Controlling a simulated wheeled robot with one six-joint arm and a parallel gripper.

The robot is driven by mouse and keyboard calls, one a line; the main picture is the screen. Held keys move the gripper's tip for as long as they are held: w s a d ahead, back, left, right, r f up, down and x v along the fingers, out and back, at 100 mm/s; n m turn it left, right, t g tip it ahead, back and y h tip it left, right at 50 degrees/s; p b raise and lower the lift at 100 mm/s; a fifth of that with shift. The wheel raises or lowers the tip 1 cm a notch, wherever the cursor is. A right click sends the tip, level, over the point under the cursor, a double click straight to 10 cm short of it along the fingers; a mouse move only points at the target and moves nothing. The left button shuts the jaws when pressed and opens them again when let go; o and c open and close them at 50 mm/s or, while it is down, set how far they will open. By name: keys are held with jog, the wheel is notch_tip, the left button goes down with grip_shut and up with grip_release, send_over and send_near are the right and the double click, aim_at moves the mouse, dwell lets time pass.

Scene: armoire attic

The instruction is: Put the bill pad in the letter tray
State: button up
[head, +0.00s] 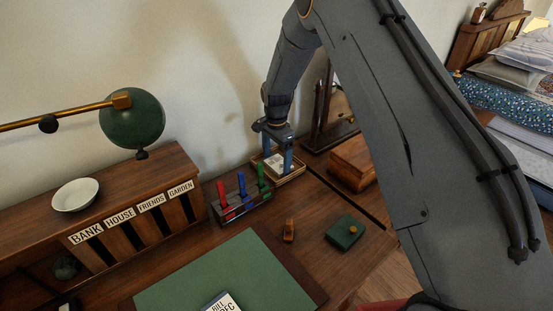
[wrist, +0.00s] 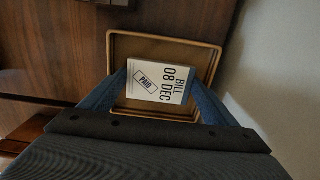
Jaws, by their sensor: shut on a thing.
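My gripper (head: 277,165) reaches down at the back of the desk, its blue fingers at the letter tray. It is shut on the bill pad, a white pad with a blue edge, seen between the fingers in the wrist view (wrist: 160,84). The pad reads "BILL 08 DEC" with a "PAID" stamp. The letter tray (wrist: 165,34) is a shallow wooden-rimmed tray, and its outline surrounds the pad in that view. Its rim also shows in the head view (head: 292,178). I cannot tell whether the pad touches the tray floor.
A pen rack (head: 240,207) with red, blue and green items stands just left of the tray. A wooden box (head: 352,162) is to its right. A green box (head: 345,232) and another bill (head: 222,303) lie nearer. Pigeonholes (head: 135,215) stand left, under a green lamp (head: 133,117).

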aim_at(276, 163)
jog(key=shift+f, duration=0.15)
jog(key=o, duration=0.8)
notch_tip(276, 163, up, 11)
jog(key=b, duration=0.3)
jog(key=s+d+r+n, duration=0.1)
jog(key=s+d+n, duration=0.2)
jog(key=s, duration=0.7)
jog(key=s+d+r+n, duration=0.1)
jog(key=s+d+n, duration=0.3)
jog(key=s, duration=0.7)
jog(key=s+d+n, duration=0.4)
jog(key=s+d, duration=0.3)
jog(key=s, duration=0.4)
jog(key=shift+s+d+r+t, duration=0.25)
jog(key=shift+r+t, duration=0.05)
jog(key=shift+r, duration=0.1)
